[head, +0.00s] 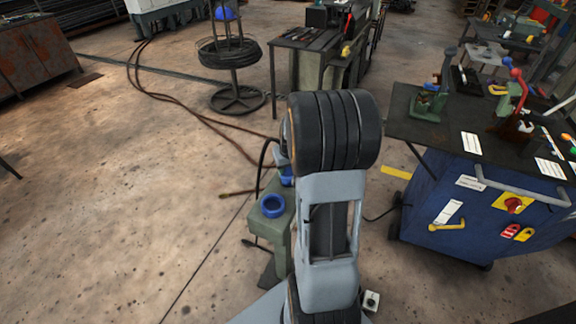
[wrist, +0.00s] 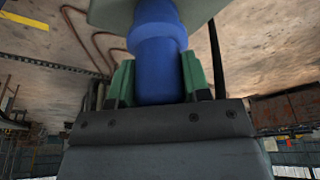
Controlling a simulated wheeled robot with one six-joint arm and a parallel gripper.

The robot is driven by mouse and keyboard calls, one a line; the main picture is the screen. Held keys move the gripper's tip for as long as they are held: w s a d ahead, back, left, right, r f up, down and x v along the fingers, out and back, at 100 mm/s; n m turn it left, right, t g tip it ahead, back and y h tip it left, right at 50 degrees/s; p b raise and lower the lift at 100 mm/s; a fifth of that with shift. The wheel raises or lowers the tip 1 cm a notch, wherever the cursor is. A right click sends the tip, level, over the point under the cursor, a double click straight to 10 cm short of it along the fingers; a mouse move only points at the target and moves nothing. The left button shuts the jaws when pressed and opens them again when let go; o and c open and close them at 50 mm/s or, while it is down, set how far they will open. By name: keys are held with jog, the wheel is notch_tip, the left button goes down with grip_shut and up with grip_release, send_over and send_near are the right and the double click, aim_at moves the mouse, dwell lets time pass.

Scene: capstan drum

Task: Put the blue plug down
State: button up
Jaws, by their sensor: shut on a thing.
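The blue plug (wrist: 157,52) is between the two green fingers of my gripper (wrist: 158,80), which is shut on it. The plug runs up to a pale grey-green surface (wrist: 205,8) at the top of the wrist view; I cannot tell whether it touches it. In the head view a small blue part (head: 286,177), probably the plug, shows at the left edge of my arm, above the green stand. My arm hides most of my gripper there.
A blue ring (head: 272,206) sits on the green stand (head: 277,228). A black hose (head: 262,165) curves beside my arm. A blue cabinet with a dark top (head: 425,200) stands at right. Reddish hoses (head: 170,95) cross the floor, which is otherwise open at left.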

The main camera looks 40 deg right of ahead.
jog(key=shift+f, duration=0.15)
jog(key=o, duration=1)
jog(key=shift+o, duration=0.2)
jog(key=shift+r, duration=0.4)
jog(key=d+p+v, duration=0.1)
jog(key=v, duration=1)
jog(key=s+a+n, duration=0.1)
jog(key=s+a, duration=0.2)
jog(key=a, duration=0.4)
jog(key=s+a+n, duration=0.1)
jog(key=s+a, duration=0.2)
jog(key=a, duration=0.4)
jog(key=s+a+n+y, duration=0.1)
jog(key=s+a, duration=0.2)
jog(key=a, duration=0.4)
jog(key=shift+s, duration=0.35)
jog(key=shift+p, duration=0.3)
